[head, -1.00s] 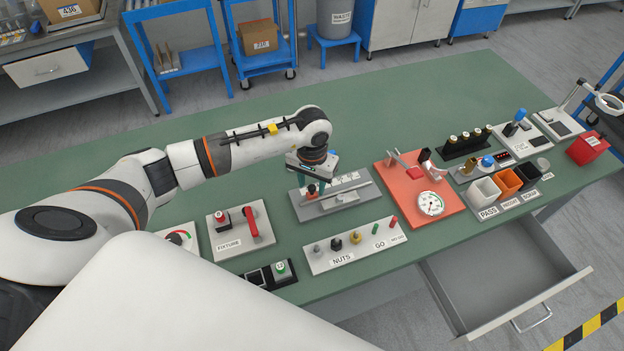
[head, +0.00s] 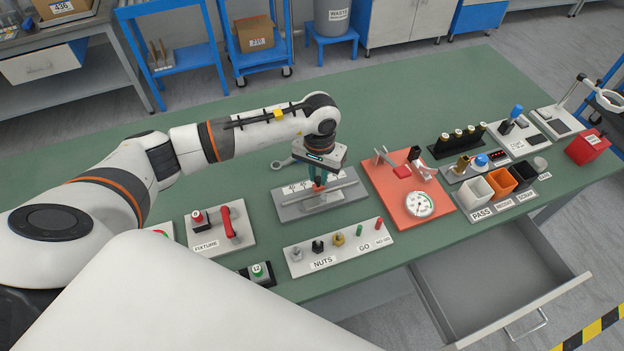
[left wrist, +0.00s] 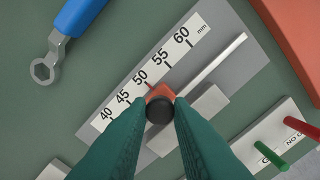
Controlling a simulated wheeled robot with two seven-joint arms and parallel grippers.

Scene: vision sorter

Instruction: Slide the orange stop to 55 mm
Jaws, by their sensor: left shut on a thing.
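The orange stop (left wrist: 157,92) has a black knob (left wrist: 160,110) and sits on a metal rail beside a white millimetre scale (left wrist: 188,30). In the left wrist view it is close to the 50 mark, short of the 55 label. My left gripper (left wrist: 160,106) is shut on the stop, with one green finger on each side of the knob. In the head view my left gripper (head: 318,178) points down over the grey gauge plate (head: 292,211) and partly hides the stop and scale. My right gripper is not in view.
A blue-handled ring spanner (left wrist: 47,65) lies behind the gauge plate. The nuts and pin board (head: 300,270) is in front, an orange dial-gauge plate (head: 385,195) to the right and a fixture board (head: 240,242) to the left. The drawer (head: 470,290) is open.

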